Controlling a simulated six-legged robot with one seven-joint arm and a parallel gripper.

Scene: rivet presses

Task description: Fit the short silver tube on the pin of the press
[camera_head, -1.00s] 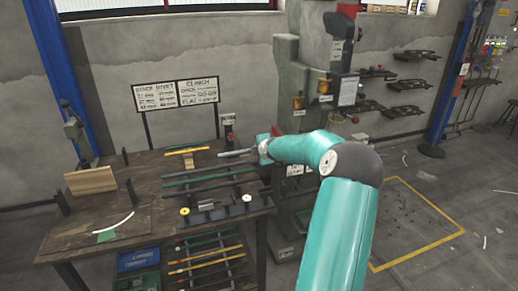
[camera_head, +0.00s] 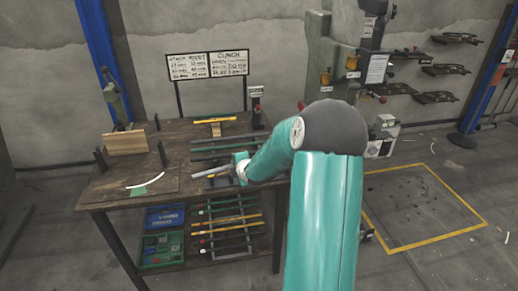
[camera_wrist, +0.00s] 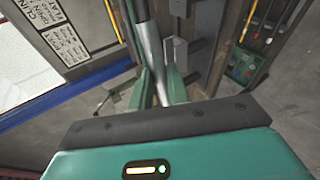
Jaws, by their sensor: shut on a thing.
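The short silver tube (camera_head: 208,173) is in my gripper (camera_head: 240,168), sticking out to the left above the dark workbench. In the wrist view the tube (camera_wrist: 150,52) runs up from between the green fingers (camera_wrist: 155,88), which are closed around it. A green press (camera_head: 115,100) stands at the back left of the bench. A larger grey-green press machine (camera_head: 338,70) stands on the floor behind my arm and is partly hidden by it. I cannot make out a pin on either press.
The workbench (camera_head: 110,190) carries dark bars (camera_head: 222,142), a yellow rod (camera_head: 215,121), a wooden block (camera_head: 125,143) and upright posts. Blue and green bins (camera_head: 163,235) and several rods lie on the lower shelf. A sign board (camera_head: 208,66) stands behind. Yellow-marked floor (camera_head: 420,210) is clear at right.

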